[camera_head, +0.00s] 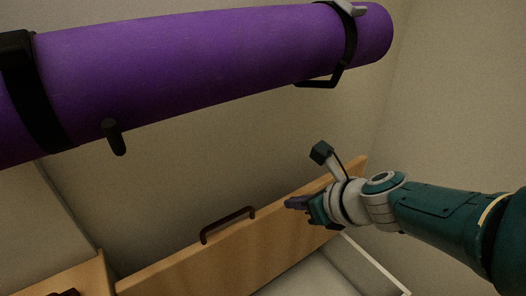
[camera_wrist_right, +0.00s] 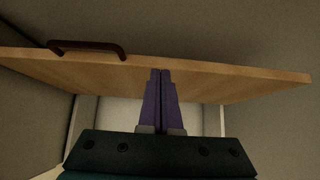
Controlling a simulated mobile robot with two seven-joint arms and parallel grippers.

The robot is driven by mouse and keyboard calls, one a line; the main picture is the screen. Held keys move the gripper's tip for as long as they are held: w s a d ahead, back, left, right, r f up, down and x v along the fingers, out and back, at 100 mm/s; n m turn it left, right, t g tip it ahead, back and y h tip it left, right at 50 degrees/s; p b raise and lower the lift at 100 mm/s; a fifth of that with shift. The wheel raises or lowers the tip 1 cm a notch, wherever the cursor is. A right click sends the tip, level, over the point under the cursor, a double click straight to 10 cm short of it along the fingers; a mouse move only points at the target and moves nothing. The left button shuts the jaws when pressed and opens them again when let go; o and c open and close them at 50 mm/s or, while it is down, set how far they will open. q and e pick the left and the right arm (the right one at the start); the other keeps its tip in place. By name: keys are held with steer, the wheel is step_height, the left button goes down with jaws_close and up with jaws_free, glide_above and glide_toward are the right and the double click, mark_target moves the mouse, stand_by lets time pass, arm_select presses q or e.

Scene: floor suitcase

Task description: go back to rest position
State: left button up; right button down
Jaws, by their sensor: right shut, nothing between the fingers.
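My right gripper (camera_head: 296,203) reaches in from the right in the head view, close to a wooden drawer front or panel (camera_head: 180,272). In the right wrist view, its two purple fingers (camera_wrist_right: 161,72) are pressed together with nothing between them. They point at the wooden panel's edge (camera_wrist_right: 215,77); I cannot tell whether they touch it. A dark curved handle (camera_head: 228,224) is on the panel, left of the gripper, and apart from it. The handle also shows at upper left in the right wrist view (camera_wrist_right: 87,46). My left gripper is not in view.
A large purple roll (camera_head: 200,62) with black straps hangs across the top of the head view, above the panel. A white-edged drawer interior (camera_head: 310,277) lies behind the panel, below my right arm. Plain walls (camera_head: 450,110) stand behind and at right.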

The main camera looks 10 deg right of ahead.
step_height(320, 180, up, 4)
steer(key=w+p, duration=0.1)
steer(key=p, duration=0.1)
steer(key=s+d+r+n+g+p, duration=0.25)
steer(key=s+d+n, duration=0.25)
steer(key=s+n, duration=0.9)
steer(key=s+a+r+n+g+h+p, duration=0.3)
steer(key=s+r+n+p, duration=0.1)
steer(key=s+r+n, duration=1.25)
arm_select(q)
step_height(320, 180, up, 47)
steer(key=p, duration=3.7)
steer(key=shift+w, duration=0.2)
arm_select(e)
step_height(320, 180, up, 34)
steer(key=n, duration=0.3)
steer(key=shift+w+r, duration=0.2)
steer(key=shift+r, duration=0.05)
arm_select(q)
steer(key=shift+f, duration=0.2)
arm_select(e)
steer(key=shift+n, duration=0.25)
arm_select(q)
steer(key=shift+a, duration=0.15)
